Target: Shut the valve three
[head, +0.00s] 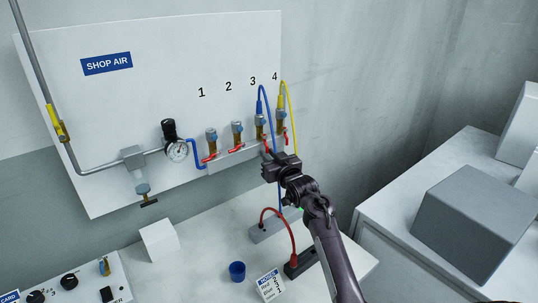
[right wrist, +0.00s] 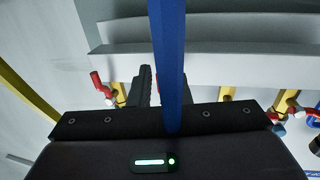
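Valve three (head: 260,128) is a brass valve under the number 3 on the white SHOP AIR panel (head: 210,60). A blue hose (head: 261,98) loops from its top. Its red handle (head: 267,145) shows just above my right gripper (head: 273,166), which is close in front and below. Whether they touch I cannot tell. In the right wrist view the blue hose (right wrist: 167,60) crosses in front of my fingers (right wrist: 165,85) and hides the gap between them. My left gripper is not in view.
Valves one (head: 211,140), two (head: 237,133) and four (head: 281,120) stand beside it with red handles; a yellow hose (head: 293,110) hangs from four. Below are a red hose (head: 290,228), a blue cup (head: 237,271) and a white block (head: 159,240) on the bench.

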